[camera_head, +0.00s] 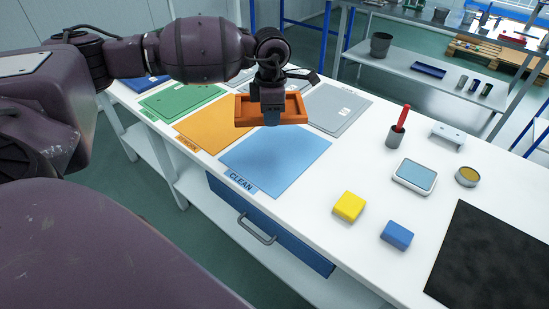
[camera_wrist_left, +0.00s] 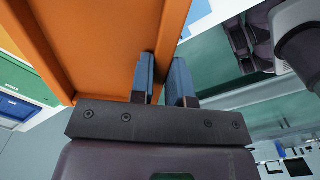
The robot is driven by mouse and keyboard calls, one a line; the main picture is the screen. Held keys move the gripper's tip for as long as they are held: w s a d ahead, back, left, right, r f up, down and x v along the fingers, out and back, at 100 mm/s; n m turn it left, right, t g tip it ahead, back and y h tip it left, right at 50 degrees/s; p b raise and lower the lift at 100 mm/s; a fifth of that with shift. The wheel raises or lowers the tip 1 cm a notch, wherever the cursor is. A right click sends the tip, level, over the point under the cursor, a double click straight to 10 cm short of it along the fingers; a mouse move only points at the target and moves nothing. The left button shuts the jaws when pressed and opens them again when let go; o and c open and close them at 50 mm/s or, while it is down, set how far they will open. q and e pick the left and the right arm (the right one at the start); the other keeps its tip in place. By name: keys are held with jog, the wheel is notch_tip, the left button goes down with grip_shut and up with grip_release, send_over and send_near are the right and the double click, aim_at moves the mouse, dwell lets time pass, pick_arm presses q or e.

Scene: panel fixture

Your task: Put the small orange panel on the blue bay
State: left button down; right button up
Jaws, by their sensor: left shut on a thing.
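The small orange panel (camera_head: 293,106) is a shallow orange tray-like piece with raised edges. My left gripper (camera_head: 271,118) is shut on its near edge and holds it above the table, over the far part of the blue bay (camera_head: 278,160), which is marked CLEAN. The left wrist view shows the orange panel (camera_wrist_left: 95,40) large at upper left, its wall between the two blue-grey fingers (camera_wrist_left: 163,80). The gap between panel and bay is hard to judge. My right gripper is not in view.
A yellow block (camera_head: 349,206), a blue block (camera_head: 397,235), a cup (camera_head: 396,136) with a red-handled tool and a black mat (camera_head: 490,255) are to the right.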

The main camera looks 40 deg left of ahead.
aim_at(272, 169)
pick_arm(q)
notch_tip(272, 169, down, 16)
jog(key=shift+f+b, duration=0.2)
jog(key=shift+b, duration=0.6)
jog(key=shift+f, duration=0.15)
jog(key=c, duration=1.2)
grip_release()
jog(key=shift+o, duration=0.5)
notch_tip(272, 169, up, 12)
jog(key=p, duration=0.1)
jog(key=shift+r, duration=0.2)
jog(key=shift+f, duration=0.1)
